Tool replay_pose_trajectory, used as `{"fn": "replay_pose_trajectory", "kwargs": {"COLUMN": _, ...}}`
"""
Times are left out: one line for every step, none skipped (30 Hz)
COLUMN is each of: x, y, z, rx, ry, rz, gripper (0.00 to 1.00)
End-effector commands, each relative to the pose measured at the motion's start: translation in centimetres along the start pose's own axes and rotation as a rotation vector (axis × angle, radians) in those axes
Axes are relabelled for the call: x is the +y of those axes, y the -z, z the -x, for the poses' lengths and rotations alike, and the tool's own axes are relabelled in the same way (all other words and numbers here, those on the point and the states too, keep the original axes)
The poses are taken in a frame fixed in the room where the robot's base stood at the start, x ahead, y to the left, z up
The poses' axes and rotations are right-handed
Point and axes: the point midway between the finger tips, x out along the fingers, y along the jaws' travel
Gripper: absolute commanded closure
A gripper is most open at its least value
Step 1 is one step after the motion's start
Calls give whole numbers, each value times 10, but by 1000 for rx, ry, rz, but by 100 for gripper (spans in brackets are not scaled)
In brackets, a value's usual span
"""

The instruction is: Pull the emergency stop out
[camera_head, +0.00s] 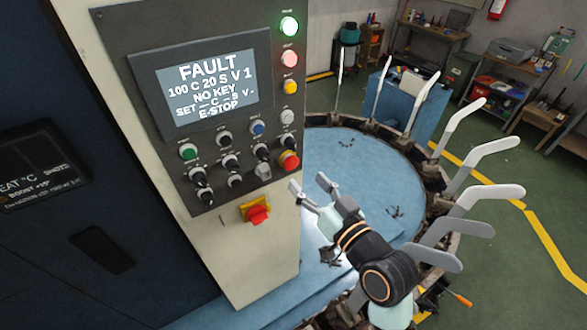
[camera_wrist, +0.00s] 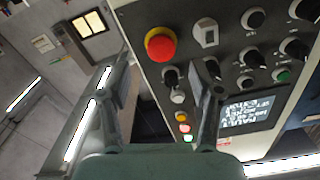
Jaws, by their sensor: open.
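The emergency stop (camera_head: 289,161) is a red mushroom button on a yellow base at the lower right corner of the control panel. It also shows in the wrist view (camera_wrist: 160,47), above and between my fingertips. My gripper (camera_head: 308,186) is open and empty, just to the lower right of the button and apart from it. The display (camera_head: 203,85) reads FAULT, NO KEY and E-STOP. Whether the button is pressed in or out I cannot tell.
Knobs and buttons (camera_head: 228,160) sit left of the emergency stop, with a grey key-type switch (camera_head: 263,170) close by. A red rotary switch on a yellow plate (camera_head: 257,212) is below. A round blue table (camera_head: 350,180) ringed with upright pale sock forms (camera_head: 484,194) stands right of the panel.

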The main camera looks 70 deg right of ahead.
Motion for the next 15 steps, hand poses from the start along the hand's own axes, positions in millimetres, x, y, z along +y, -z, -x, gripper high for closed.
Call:
{"fn": "replay_pose_trajectory", "kwargs": {"x": -2, "y": 2, "z": -10, "rx": -2, "ry": 4, "rz": 0, "gripper": 36}}
{"fn": "replay_pose_trajectory", "kwargs": {"x": -2, "y": 2, "z": -16, "rx": -2, "ry": 3, "rz": 0, "gripper": 36}}
{"fn": "replay_pose_trajectory", "kwargs": {"x": -2, "y": 2, "z": -24, "rx": -2, "ry": 2, "rz": 0, "gripper": 36}}
{"fn": "replay_pose_trajectory", "kwargs": {"x": -2, "y": 2, "z": -30, "rx": -2, "ry": 3, "rz": 0, "gripper": 36}}
{"fn": "replay_pose_trajectory", "kwargs": {"x": -2, "y": 2, "z": -36, "rx": -2, "ry": 3, "rz": 0, "gripper": 36}}
{"fn": "replay_pose_trajectory", "kwargs": {"x": -2, "y": 1, "z": -42, "rx": -2, "ry": 3, "rz": 0, "gripper": 36}}
{"fn": "replay_pose_trajectory", "kwargs": {"x": -2, "y": 2, "z": -47, "rx": -1, "ry": 2, "rz": 0, "gripper": 36}}
{"fn": "replay_pose_trajectory", "kwargs": {"x": -2, "y": 1, "z": -51, "rx": -2, "ry": 2, "rz": 0, "gripper": 36}}
{"fn": "replay_pose_trajectory", "kwargs": {"x": -2, "y": 1, "z": -55, "rx": -3, "ry": 2, "rz": 1, "gripper": 36}}
{"fn": "replay_pose_trajectory", "kwargs": {"x": -2, "y": 0, "z": -58, "rx": -3, "ry": 2, "rz": 1, "gripper": 36}}
{"fn": "replay_pose_trajectory", "kwargs": {"x": -2, "y": 0, "z": -60, "rx": -2, "ry": 1, "rz": 1, "gripper": 36}}
{"fn": "replay_pose_trajectory", "kwargs": {"x": -2, "y": 0, "z": -61, "rx": -1, "ry": 1, "rz": 1, "gripper": 36}}
{"fn": "replay_pose_trajectory", "kwargs": {"x": -1, "y": 0, "z": -62, "rx": -1, "ry": 1, "rz": 1, "gripper": 36}}
{"fn": "replay_pose_trajectory", "kwargs": {"x": -1, "y": 0, "z": -63, "rx": -1, "ry": 1, "rz": 1, "gripper": 36}}
{"fn": "replay_pose_trajectory", "kwargs": {"x": -1, "y": 0, "z": -63, "rx": -1, "ry": 1, "rz": 1, "gripper": 36}}
